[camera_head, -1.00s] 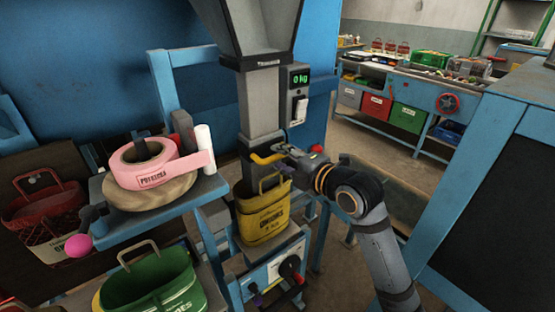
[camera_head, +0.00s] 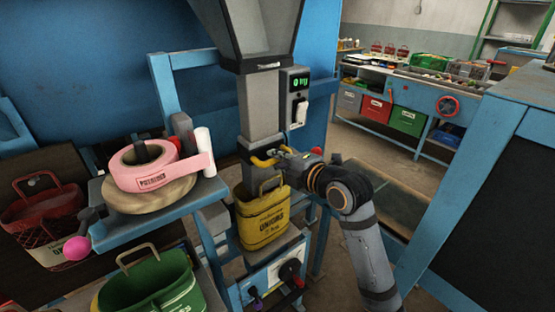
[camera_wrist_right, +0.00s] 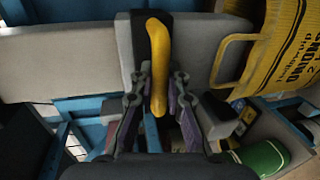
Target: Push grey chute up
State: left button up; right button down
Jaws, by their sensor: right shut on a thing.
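The grey chute (camera_head: 259,108) stands upright below the hopper, with a darker lower sleeve and a yellow handle (camera_head: 264,161) near its bottom end. My right gripper (camera_head: 280,156) is shut on this handle from the right side. In the right wrist view the yellow handle (camera_wrist_right: 158,62) lies between the two fingers of my right gripper (camera_wrist_right: 158,98), across the grey chute (camera_wrist_right: 62,66). A yellow onion sack (camera_head: 263,218) hangs or stands directly under the chute; its upper edge is close to the chute's lower end. My left gripper does not show.
A scale display (camera_head: 299,81) reads 0 kg beside the chute. A pink tape roll (camera_head: 143,166) sits on the blue stand at the left. A green sack (camera_head: 152,288) and a red sack (camera_head: 42,207) are lower left. A blue cabinet (camera_head: 486,190) bounds the right.

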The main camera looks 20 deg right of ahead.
jog(key=r+p, duration=0.6)
jog(key=r, duration=0.1)
jog(key=r+p, duration=0.5)
jog(key=r, duration=0.3)
jog(key=shift+w+a+r+p, duration=0.1)
jog(key=shift+w+r+p, duration=0.15)
jog(key=shift+p, duration=0.1)
jog(key=shift+r+p, duration=0.3)
jog(key=shift+r, duration=0.25)
jog(key=c, duration=1.6)
grip_release()
jog(key=shift+s+r, duration=0.1)
jog(key=shift+c, duration=0.2)
jog(key=o, duration=0.3)
jog(key=shift+s, duration=0.2)
jog(key=shift+w+f, duration=0.1)
jog(key=shift+f, duration=0.1)
